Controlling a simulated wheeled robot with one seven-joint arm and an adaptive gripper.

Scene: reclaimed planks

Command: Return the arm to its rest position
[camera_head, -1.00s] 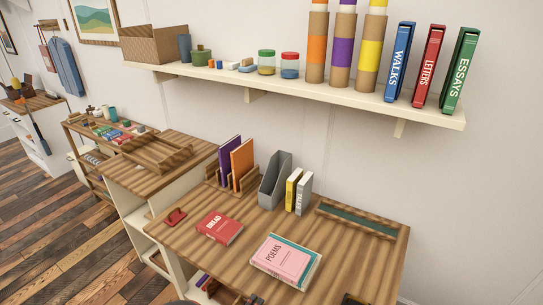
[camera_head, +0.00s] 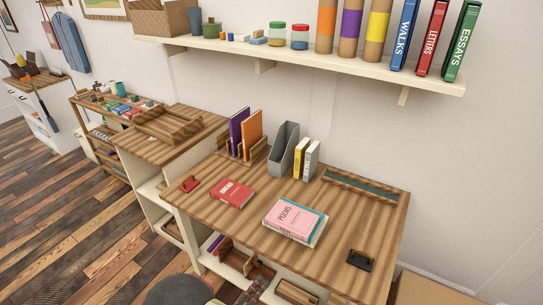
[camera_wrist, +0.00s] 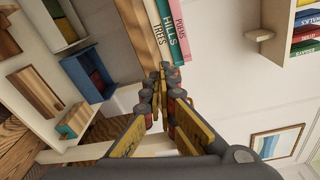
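My gripper (camera_wrist: 162,78) shows in the wrist view only. Its two fingers come together at the tips, and I see nothing held between them. Behind the tips in that picture is a stack of books with the spines POEMS (camera_wrist: 183,30), HILLS (camera_wrist: 172,38) and TREES (camera_wrist: 157,33). The stack appears to lie flat at the table's edge. In the head view the pink POEMS book (camera_head: 293,220) lies on top at the front of the wooden table (camera_head: 235,218). My gripper is not visible in the head view.
A red book (camera_head: 232,193) lies left of the stack. A grey file holder (camera_head: 283,150) and upright books stand behind. A dark object (camera_head: 360,260) sits at the table's right front. A wall shelf (camera_head: 270,55) runs above; open shelving lies below the table.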

